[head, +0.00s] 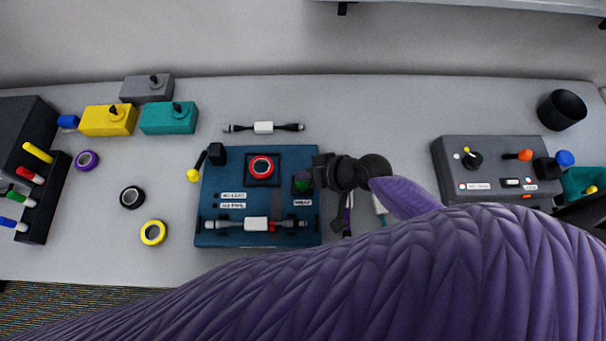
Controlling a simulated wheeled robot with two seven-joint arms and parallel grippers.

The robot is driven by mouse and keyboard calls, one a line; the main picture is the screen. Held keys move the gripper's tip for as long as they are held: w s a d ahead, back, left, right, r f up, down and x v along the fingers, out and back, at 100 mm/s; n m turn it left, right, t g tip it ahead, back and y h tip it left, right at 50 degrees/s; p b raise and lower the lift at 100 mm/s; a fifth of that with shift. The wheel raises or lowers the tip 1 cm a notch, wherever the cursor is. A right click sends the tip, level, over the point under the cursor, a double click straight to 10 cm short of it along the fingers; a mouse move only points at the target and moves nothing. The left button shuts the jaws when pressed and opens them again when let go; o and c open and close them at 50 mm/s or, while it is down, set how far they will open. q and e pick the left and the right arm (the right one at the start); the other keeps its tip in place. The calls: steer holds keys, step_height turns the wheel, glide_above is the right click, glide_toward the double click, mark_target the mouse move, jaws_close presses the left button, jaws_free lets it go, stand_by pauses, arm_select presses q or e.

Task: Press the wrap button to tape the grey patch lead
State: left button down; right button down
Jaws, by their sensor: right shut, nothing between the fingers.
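A blue wrapping station (232,237) stands in the middle of the table. The grey patch lead (228,224) lies across the front of it, with a white middle sleeve and a red part to the right of that. A green button (302,185) sits at the station's right side, above a small label, and is partly covered by my gripper. My right gripper (311,177) is shut, its tip over or against the button; I cannot tell whether it touches. A red tape roll (262,167) sits on the station's square holder. My left gripper is out of view.
A black lead (263,128) lies behind the station. Purple (87,160), black (132,197) and yellow (153,232) tape rolls lie to the left. A grey control box (450,155) and black cup (562,110) stand right. My right arm covers the front right.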

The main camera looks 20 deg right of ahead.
mark_target(306, 183)
steer(key=shift+r, duration=0.1)
step_height(306, 183, up, 6)
steer(key=p, duration=0.5)
steer(key=shift+p, duration=0.3)
stand_by(0.4)
